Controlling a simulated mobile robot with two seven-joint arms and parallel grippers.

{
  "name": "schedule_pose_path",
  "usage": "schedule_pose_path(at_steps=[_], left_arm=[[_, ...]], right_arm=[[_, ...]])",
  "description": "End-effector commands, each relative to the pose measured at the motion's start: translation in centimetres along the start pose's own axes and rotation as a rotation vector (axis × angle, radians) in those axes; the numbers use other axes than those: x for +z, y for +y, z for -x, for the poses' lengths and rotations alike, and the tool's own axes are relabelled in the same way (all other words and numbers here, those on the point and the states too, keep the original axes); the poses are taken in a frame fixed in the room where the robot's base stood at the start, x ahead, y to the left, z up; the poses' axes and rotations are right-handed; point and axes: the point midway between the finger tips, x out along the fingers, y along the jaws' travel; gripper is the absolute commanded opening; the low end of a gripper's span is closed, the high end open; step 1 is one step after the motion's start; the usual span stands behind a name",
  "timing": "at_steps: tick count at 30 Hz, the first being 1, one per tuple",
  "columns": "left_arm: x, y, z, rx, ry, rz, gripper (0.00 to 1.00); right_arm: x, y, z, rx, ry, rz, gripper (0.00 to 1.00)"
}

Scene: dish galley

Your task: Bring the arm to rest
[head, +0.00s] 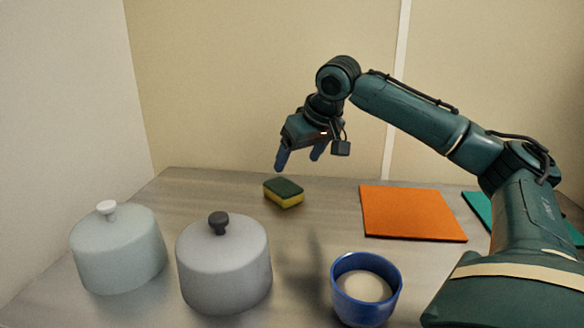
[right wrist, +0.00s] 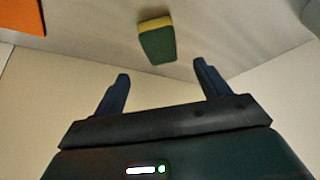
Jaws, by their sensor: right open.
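My right arm reaches in from the right in the head view. Its gripper (head: 299,160) hangs above the far part of the counter with its fingers pointing down. The two blue fingers stand apart with nothing between them, as the right wrist view also shows (right wrist: 162,90). A green and yellow sponge (head: 283,193) lies on the counter below the gripper, clear of the fingers. The sponge also shows beyond the fingertips in the right wrist view (right wrist: 157,42). My left gripper is in neither view.
A pale lidded pot (head: 118,252) and a grey lidded pot (head: 223,268) stand at the front left. A blue bowl (head: 343,300) holding something pale and round stands front centre. An orange mat (head: 410,212) and a teal mat (head: 480,208) lie at the right. Walls close the back and left.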

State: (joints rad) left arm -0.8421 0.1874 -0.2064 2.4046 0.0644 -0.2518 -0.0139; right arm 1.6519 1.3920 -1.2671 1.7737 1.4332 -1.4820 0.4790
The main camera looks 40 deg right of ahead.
Motion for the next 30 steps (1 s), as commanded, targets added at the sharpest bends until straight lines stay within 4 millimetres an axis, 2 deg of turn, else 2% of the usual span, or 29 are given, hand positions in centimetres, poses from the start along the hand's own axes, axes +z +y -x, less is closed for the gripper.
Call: schedule_pose_path(at_steps=[3,6,25,28,30], left_arm=[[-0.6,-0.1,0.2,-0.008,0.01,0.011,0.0],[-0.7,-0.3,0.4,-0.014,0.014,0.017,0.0],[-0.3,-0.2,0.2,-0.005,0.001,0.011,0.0],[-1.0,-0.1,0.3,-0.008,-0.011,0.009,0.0],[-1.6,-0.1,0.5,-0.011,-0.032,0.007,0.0]], right_arm=[[-0.1,0.0,1.6,0.0,0.001,0.001,0.75],[0.0,0.0,2.1,0.0,0.0,0.0,0.75],[-0.1,0.0,2.4,0.0,0.0,0.0,0.75],[-0.7,0.0,3.5,0.0,0.001,0.0,0.75],[-1.5,-0.1,4.9,0.0,0.001,0.0,0.75]])
